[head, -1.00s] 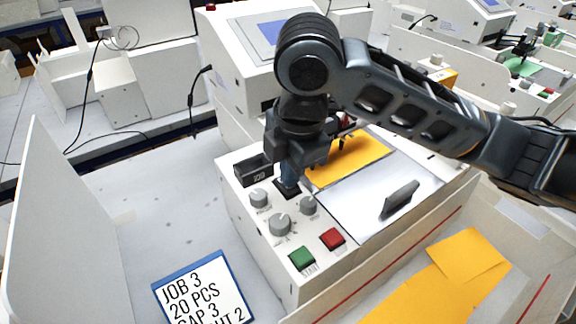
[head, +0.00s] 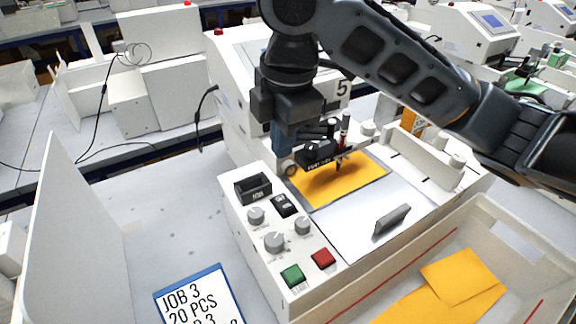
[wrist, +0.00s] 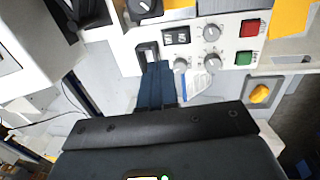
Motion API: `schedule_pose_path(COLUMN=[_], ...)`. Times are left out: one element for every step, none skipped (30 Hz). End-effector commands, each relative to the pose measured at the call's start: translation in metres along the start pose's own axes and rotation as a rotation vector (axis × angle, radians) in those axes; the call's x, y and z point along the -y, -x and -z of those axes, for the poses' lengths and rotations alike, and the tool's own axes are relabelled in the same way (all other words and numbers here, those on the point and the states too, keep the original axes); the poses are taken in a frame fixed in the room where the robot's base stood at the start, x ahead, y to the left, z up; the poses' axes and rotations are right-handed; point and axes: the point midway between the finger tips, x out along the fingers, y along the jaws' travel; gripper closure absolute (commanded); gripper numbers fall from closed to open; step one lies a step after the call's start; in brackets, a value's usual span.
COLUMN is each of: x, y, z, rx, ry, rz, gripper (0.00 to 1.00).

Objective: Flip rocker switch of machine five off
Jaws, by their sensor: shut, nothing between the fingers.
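The machine marked 5 (head: 342,88) stands in the middle of the head view.
Knobs (head: 275,242), a green button (head: 292,275) and a red button (head: 323,258) are in front. The pen carriage (head: 325,155) stands over orange sheet close to my gripper. A bin with orange sheets (head: 462,276) is at right.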

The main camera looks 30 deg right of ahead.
Motion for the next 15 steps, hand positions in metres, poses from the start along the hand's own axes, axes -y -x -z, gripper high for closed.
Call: schedule_pose_path(x=[-0.004,-0.005,-0.006,-0.007,-0.008,-0.009,-0.01,-0.01,-0.011,-0.011,-0.011,-0.011,-0.011,-0.011,-0.011], y=[0.009,0.013,0.018,0.021,0.024,0.028,0.03,0.031,0.033,0.034,0.035,0.036,0.036,0.036,0.036], z=[-0.001,-0.001,-0.001,-0.001,-0.001,-0.001,0.0,0.0,0.0,0.0,0.0,0.0,0.0,0.0,0.0], rx=[0.003,0.003,0.003,0.002,0.002,0.002,0.002,0.001,0.001,0.001,0.001,0.0,0.0,0.0,0.0], ry=[0.001,0.0,-0.001,-0.001,0.0,0.0,0.0,0.0,-0.001,-0.001,-0.001,-0.001,-0.001,-0.001,-0.001], rz=[-0.003,-0.004,-0.003,-0.003,-0.003,-0.002,-0.002,-0.002,-0.002,-0.001,-0.001,-0.001,0.0,0.0,0.0], gripper=[1.0,1.0,1.0,1.0,1.0,1.0,1.0,1.0,1.0,1.0,1.0,1.0,1.0,1.0,1.0])
